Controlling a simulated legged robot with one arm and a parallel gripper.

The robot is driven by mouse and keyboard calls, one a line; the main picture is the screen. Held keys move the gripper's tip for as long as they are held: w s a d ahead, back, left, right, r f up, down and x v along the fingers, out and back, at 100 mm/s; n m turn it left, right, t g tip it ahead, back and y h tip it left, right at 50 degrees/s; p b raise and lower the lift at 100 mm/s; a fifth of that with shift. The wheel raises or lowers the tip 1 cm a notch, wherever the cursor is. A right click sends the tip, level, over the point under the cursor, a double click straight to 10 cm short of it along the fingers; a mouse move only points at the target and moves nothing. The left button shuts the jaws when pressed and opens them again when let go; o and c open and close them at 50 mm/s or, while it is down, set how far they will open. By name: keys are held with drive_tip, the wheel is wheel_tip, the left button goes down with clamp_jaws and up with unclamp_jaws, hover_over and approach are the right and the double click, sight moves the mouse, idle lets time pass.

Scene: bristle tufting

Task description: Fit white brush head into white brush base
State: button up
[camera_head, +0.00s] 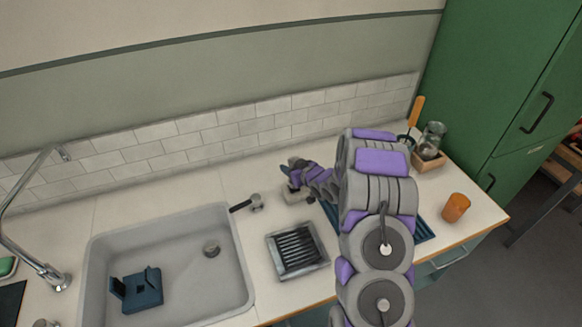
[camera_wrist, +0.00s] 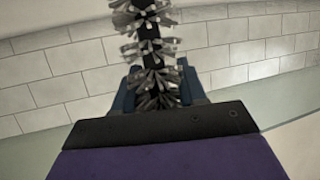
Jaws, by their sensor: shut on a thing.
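In the wrist view my gripper (camera_wrist: 157,88) has its blue fingers closed around a dark stem ringed with pale grey-white bristle tufts, the brush head (camera_wrist: 152,50). The brush head stands up from the fingers, and its top leaves the frame. In the head view my gripper (camera_head: 288,167) is small, above the back of the counter near the tiled wall; the brush head cannot be made out there. A small pale grey piece (camera_head: 293,196) is on the counter just below my gripper. It may be the white brush base, but I cannot tell.
A grey tray with dark slats (camera_head: 297,250) lies on the counter. A dark-handled tool (camera_head: 246,203) lies beside the sink (camera_head: 218,290), which holds a dark blue stand (camera_head: 137,291). A wooden box with a jar (camera_head: 429,159) and an orange cup (camera_head: 456,207) stand at right.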

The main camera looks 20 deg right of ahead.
drive_tip(key=o, duration=1.2)
drive_tip(key=shift+c, duration=0.2)
drive_tip(key=p+v, duration=0.3)
drive_tip(key=v, duration=1.4)
drive_tip(key=shift+s+d, duration=0.1)
